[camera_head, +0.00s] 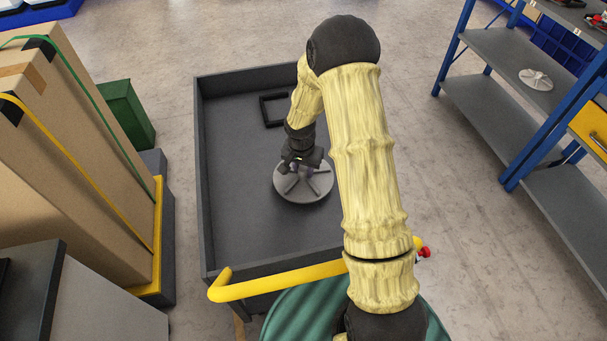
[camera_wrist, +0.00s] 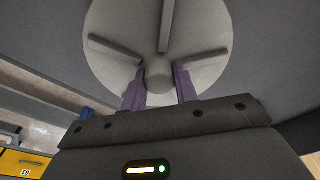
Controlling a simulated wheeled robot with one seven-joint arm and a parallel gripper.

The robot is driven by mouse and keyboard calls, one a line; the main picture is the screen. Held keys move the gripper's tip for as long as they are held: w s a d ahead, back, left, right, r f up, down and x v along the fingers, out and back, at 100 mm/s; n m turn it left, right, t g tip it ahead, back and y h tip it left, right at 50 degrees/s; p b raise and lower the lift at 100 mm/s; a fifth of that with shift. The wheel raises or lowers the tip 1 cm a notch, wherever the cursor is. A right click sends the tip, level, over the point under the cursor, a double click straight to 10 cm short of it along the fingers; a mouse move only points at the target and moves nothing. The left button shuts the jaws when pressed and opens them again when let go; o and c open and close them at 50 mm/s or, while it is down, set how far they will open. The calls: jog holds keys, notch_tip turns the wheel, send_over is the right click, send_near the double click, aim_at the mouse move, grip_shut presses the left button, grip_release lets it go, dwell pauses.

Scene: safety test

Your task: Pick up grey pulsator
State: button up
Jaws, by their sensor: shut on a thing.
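The grey pulsator (camera_head: 311,190) is a round disc with raised fins, inside the dark grey tray-like cart (camera_head: 232,219). My gripper (camera_head: 298,168) reaches down over it from above and partly hides its top. In the wrist view the pulsator (camera_wrist: 108,30) fills the upper middle, its fins and central hub facing the camera. The two purple fingers of my gripper (camera_wrist: 161,80) are shut on its raised central part. I cannot tell whether the disc touches the cart floor or is slightly above it.
A black square frame (camera_head: 266,111) lies at the cart's back. A yellow handle (camera_head: 280,280) crosses the cart's front. Strapped cardboard boxes (camera_head: 75,150) stand left, near a green bin (camera_head: 125,113). A blue-framed shelf (camera_head: 500,95) at right holds another pale finned disc (camera_head: 536,79).

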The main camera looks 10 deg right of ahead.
aim_at(303, 168)
notch_tip(303, 168, up, 6)
jog(key=shift+r, duration=0.1)
